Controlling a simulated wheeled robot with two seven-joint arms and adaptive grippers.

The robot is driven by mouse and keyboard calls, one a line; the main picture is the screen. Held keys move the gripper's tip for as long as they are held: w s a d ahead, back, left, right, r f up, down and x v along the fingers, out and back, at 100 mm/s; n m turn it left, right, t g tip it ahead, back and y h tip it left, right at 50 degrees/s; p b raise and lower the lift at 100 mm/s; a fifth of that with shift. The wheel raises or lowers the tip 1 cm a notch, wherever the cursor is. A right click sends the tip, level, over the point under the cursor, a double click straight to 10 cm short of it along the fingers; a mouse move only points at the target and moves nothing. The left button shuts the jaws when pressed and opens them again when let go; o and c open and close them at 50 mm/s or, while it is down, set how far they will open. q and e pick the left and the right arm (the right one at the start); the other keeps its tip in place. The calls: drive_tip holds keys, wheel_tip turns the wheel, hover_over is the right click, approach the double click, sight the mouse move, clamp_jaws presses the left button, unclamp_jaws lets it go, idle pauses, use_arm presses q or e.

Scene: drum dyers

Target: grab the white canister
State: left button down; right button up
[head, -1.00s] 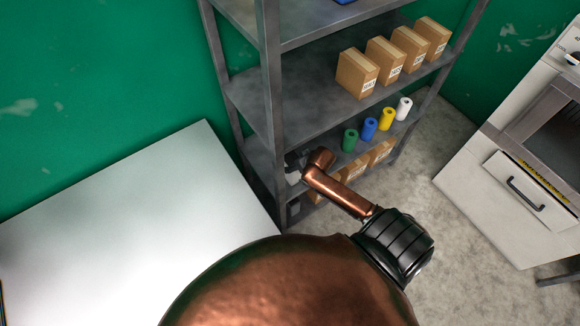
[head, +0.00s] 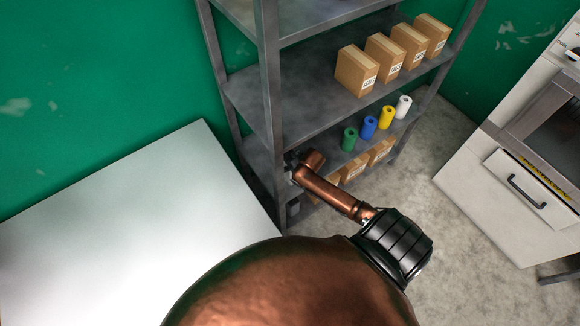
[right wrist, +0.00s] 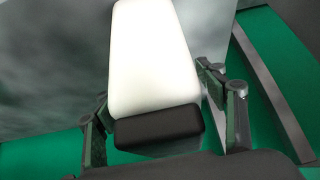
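In the right wrist view, a white canister (right wrist: 152,55) with a black end piece (right wrist: 158,124) lies between the two fingers of my right gripper (right wrist: 154,92). The fingers stand apart on either side of it, close to its sides; I see no clear grip on it. In the head view my copper-coloured right arm reaches into the lower part of the grey shelf rack (head: 270,75). The gripper at its end is mostly hidden by the arm and the rack post, and so is the canister there. My left gripper is not in view.
Small green (head: 349,139), blue (head: 369,127), yellow (head: 386,117) and white (head: 403,107) cylinders stand in a row on a shelf right of my arm. Cardboard boxes (head: 356,70) stand above and below. A white table (head: 130,230) is at left, a white cabinet (head: 520,190) at right.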

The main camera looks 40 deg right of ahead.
drive_tip(key=c, duration=1.4)
drive_tip(key=shift+c, duration=0.6)
drive_tip(key=shift+r, duration=0.1)
